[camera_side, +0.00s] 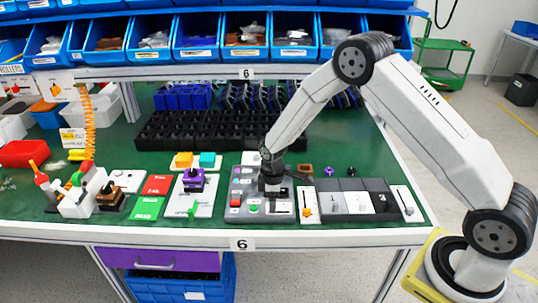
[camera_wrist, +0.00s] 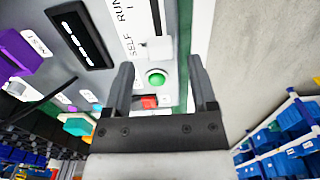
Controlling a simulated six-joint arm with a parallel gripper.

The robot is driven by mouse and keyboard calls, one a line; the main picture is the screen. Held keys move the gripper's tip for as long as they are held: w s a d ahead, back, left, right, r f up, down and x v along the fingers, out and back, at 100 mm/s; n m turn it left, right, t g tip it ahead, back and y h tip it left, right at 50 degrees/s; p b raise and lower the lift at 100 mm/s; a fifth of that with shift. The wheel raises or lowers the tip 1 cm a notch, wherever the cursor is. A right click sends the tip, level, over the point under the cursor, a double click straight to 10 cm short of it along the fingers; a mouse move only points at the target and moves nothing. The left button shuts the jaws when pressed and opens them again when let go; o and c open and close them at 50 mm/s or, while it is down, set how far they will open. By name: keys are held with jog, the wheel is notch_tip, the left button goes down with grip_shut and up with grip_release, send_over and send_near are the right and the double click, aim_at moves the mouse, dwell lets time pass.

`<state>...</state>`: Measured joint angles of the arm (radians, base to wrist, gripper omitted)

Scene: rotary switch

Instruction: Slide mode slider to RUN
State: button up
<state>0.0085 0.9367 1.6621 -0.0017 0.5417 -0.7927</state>
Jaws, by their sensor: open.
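The grey control panel (camera_side: 240,185) lies on the green bench, with buttons and a white plate (camera_side: 284,207) near its lower right. In the wrist view, a white label area (camera_wrist: 135,25) reads RUN and SELF. A pale block beside this lettering (camera_wrist: 160,47) may be the mode slider's knob; I cannot tell surely. My gripper (camera_wrist: 160,66) is open and empty, its fingers pointing at the panel. A green button (camera_wrist: 156,78) and a red part (camera_wrist: 148,102) show between the fingers. In the side view my gripper (camera_side: 271,187) is low over the panel and hides part of it.
To the right stand a plate with an orange slider (camera_side: 307,208), a numbered switch panel (camera_side: 348,203) and another slider plate (camera_side: 403,203). A purple-knobbed switch (camera_side: 193,181) is left of the panel. Black trays (camera_side: 200,130) and blue bins (camera_side: 195,38) are behind.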

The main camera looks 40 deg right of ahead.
jog(key=shift+f, duration=1.3)
grip_shut()
jog(key=shift+w, duration=0.1)
dwell(0.4)
